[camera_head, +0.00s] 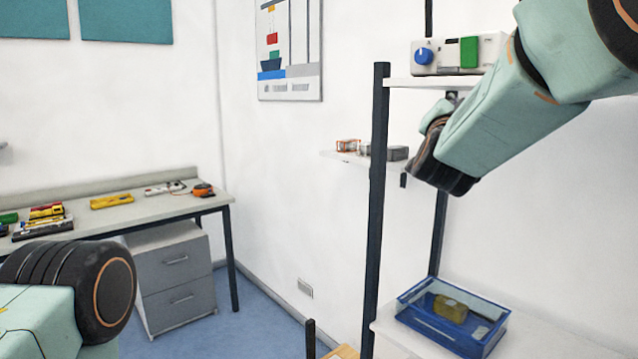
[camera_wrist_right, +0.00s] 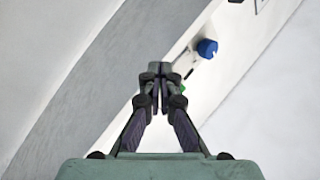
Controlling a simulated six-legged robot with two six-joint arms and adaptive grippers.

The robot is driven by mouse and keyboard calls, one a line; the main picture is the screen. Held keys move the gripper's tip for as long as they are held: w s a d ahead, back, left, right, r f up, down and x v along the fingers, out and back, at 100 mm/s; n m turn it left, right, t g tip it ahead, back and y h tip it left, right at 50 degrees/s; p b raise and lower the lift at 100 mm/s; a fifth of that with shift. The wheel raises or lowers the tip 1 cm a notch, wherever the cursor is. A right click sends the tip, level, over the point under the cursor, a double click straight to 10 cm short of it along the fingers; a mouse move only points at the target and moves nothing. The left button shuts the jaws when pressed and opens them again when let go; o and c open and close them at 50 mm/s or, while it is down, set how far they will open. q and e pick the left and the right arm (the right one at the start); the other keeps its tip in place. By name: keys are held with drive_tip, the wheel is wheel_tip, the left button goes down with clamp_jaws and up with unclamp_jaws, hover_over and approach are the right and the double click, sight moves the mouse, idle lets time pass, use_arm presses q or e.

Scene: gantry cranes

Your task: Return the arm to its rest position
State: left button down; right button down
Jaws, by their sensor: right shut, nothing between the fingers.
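My right arm comes in from the upper right in the head view. Its wrist bends up beside the shelf post, and the right gripper (camera_head: 452,97) shows only as a small dark part under the upper shelf, mostly hidden by my arm. In the right wrist view the right gripper (camera_wrist_right: 158,74) is shut, its fingertips together with nothing between them. Beyond it is the control box with a blue knob (camera_wrist_right: 207,48) and a bit of green. My left arm shows only as a link at the lower left; its gripper is out of view.
The white control box (camera_head: 443,57) stands on the upper shelf (camera_head: 400,83), close above my right wrist. A dark post (camera_head: 376,200) stands left of the wrist. A blue bin (camera_head: 407,308) holding a yellowish object is below. A workbench (camera_head: 130,212) with tools is at left.

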wheel_tip(320, 180, down, 24)
drive_tip(key=n+g+y+b, duration=0.2)
drive_tip(key=n+g+y, duration=0.2)
drive_tip(key=n, duration=0.2)
drive_tip(key=s+f+n+g+y+b, duration=0.1)
drive_tip(key=s+f+n+g+b, duration=0.15)
drive_tip(key=s+f, duration=0.65)
drive_tip(key=s+f+n+g+y+b, duration=0.1)
drive_tip(key=s+f+g, duration=0.25)
drive_tip(key=f, duration=1.25)
drive_tip(key=s+f+g+y+b, duration=0.1)
drive_tip(key=s+f+g+b, duration=0.1)
drive_tip(key=s+f, duration=0.7)
drive_tip(key=s+a+f+n+g+b, duration=0.1)
drive_tip(key=s+f+g, duration=0.3)
drive_tip(key=s+f, duration=0.5)
drive_tip(key=s+f+n+g+y+b, duration=0.1)
drive_tip(key=s+f+g+b, duration=0.2)
drive_tip(key=s+f, duration=0.7)
drive_tip(key=s+b, duration=0.1)
drive_tip(key=s, duration=0.9)
drive_tip(key=shift+s+a+g+y, duration=0.15)
drive_tip(key=shift+a+g+y, duration=0.15)
drive_tip(key=shift+g, duration=0.1)
